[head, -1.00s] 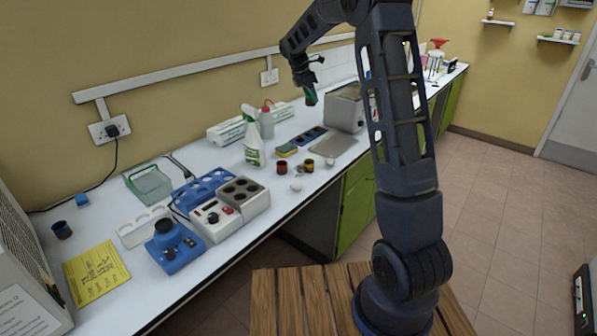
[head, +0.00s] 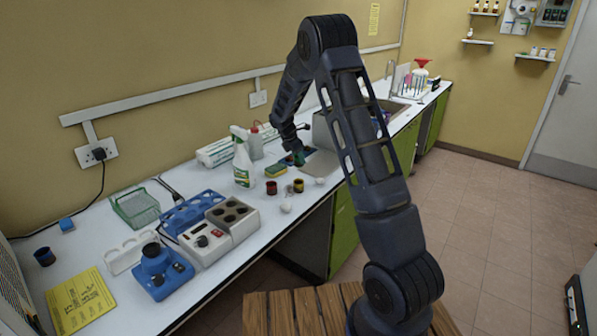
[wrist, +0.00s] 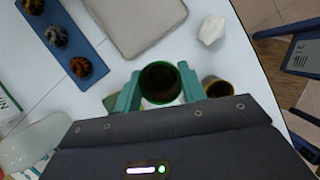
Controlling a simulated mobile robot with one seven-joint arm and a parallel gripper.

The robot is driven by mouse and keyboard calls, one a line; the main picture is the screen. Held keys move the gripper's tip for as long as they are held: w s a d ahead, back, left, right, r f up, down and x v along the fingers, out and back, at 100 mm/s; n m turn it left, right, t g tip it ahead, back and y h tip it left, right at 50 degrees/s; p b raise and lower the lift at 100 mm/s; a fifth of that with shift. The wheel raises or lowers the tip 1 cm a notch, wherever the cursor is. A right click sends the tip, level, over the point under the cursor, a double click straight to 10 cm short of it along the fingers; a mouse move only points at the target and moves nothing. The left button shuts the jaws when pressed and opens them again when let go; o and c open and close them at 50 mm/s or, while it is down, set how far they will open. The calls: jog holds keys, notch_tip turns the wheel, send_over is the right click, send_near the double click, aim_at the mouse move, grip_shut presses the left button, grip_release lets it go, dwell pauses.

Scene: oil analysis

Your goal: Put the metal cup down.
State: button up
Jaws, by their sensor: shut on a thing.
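My gripper (head: 298,159) is low over the white counter (head: 215,262), behind the small cups in the head view. In the wrist view its green fingers (wrist: 160,88) are shut on the metal cup (wrist: 160,82), a round cup with a dark inside and green rim. The cup's opening faces the wrist camera. I cannot tell whether its base touches the counter. A yellow-rimmed cup (wrist: 216,88) stands close to the right finger; in the head view a yellow cup (head: 298,185) and a red cup (head: 271,187) stand in front of my gripper.
A sponge (head: 276,170) and a spray bottle (head: 242,162) stand left of my gripper. A crumpled white piece (wrist: 212,30), a grey plate (wrist: 135,22) and a blue tray (wrist: 62,38) with dark lumps lie nearby. A heater block (head: 232,212) is further left.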

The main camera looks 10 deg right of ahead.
jog(key=shift+f, duration=3.4)
jog(key=shift+f, duration=0.1)
jog(key=o, duration=1)
jog(key=shift+c, duration=0.2)
